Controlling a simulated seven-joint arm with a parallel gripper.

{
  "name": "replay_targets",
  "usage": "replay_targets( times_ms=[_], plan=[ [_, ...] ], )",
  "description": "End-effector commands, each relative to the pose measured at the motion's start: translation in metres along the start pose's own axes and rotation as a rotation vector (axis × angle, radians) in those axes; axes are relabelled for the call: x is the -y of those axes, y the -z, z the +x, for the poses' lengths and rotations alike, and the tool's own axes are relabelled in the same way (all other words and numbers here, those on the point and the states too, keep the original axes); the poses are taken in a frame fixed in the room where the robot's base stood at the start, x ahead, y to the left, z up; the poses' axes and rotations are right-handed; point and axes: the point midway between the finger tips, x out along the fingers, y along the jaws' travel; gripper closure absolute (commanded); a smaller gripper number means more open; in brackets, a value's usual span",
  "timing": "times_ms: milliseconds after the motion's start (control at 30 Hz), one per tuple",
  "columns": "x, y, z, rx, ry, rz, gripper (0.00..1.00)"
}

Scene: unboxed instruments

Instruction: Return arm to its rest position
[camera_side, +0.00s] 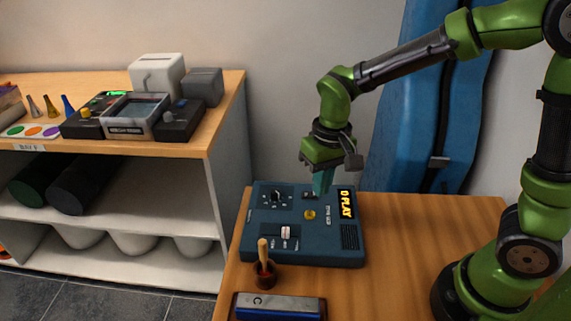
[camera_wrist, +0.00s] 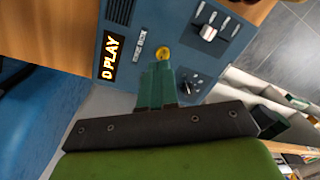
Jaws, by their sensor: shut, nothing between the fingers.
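My gripper (camera_side: 322,184) is shut and empty, pointing down over the back part of a dark blue control box (camera_side: 265,221) on the wooden table. My green arm reaches in from the right side of the side view. In the wrist view my gripper's teal fingers (camera_wrist: 162,68) are together, with their tips near a yellow round button (camera_wrist: 162,53). I cannot tell whether the tips touch the box. The box has a lit yellow display (camera_side: 346,204), a black knob (camera_side: 276,196) and a white-topped lever (camera_side: 286,233).
A small dark cup with a wooden-handled tool (camera_side: 264,268) and a harmonica-like block (camera_side: 279,307) stand in front of the box. The table's right part (camera_side: 420,235) is clear. A shelf (camera_side: 226,110) with devices stands left. A blue case (camera_side: 425,110) leans behind.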

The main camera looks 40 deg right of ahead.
Motion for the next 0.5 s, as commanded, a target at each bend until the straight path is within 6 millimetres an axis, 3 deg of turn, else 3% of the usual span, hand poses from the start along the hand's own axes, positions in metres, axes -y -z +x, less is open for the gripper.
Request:
replay_targets(
  times_ms=[200,500],
  plan=[
    [-0.029,-0.036,-0.055,-0.173,0.132,0.025,1.0],
    [-0.062,-0.079,-0.102,-0.43,0.257,0.09,1.0]
  ],
)
